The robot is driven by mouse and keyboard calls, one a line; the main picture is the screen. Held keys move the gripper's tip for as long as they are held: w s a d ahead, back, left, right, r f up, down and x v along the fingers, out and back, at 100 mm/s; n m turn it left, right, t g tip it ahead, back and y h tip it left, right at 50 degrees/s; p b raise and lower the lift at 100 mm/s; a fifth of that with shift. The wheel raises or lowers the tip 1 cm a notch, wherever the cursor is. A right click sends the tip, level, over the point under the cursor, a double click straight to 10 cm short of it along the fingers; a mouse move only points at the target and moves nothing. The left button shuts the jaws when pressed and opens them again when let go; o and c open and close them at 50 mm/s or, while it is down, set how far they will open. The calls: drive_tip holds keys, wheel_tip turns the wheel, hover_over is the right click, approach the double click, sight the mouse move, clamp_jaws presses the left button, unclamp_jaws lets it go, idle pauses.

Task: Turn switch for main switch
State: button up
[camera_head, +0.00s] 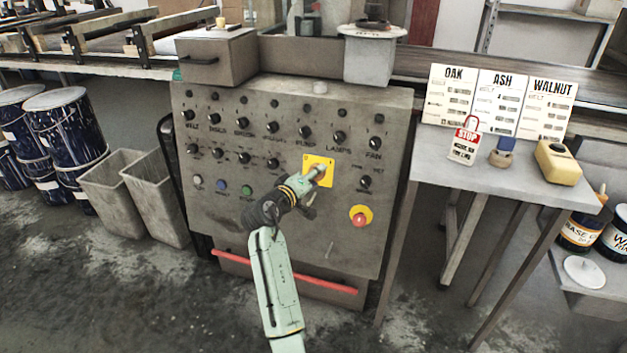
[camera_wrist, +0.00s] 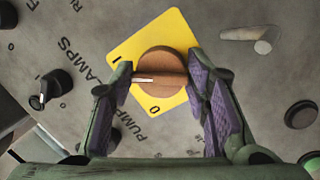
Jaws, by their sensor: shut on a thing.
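The main switch (camera_wrist: 163,66) is a round orange-brown knob on a yellow plate (camera_wrist: 166,28) marked I and O. In the wrist view my gripper (camera_wrist: 158,74) has one purple-padded finger on each side of the knob and is shut on it. A pale pointer line on the knob points left, between the I and the O marks. In the head view my gripper (camera_head: 318,173) is at the yellow plate (camera_head: 328,162) on the grey control panel (camera_head: 225,122), and it mostly hides the knob.
Several small black knobs surround the plate, with the LAMPS and PUMP labels close by. A red emergency button (camera_head: 359,219) on a yellow disc sits below right. A red rail (camera_head: 290,272) crosses the panel's bottom. A table (camera_head: 423,172) with cards stands at the right.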

drive_tip(key=shift+f+m+b, duration=0.2)
drive_tip(key=shift+m+b, duration=0.1)
drive_tip(key=shift+m, duration=0.8)
drive_tip(key=o, duration=1.1)
drive_tip(key=shift+r, duration=0.1)
drive_tip(key=v, duration=1.2)
drive_tip(key=shift+r, duration=0.2)
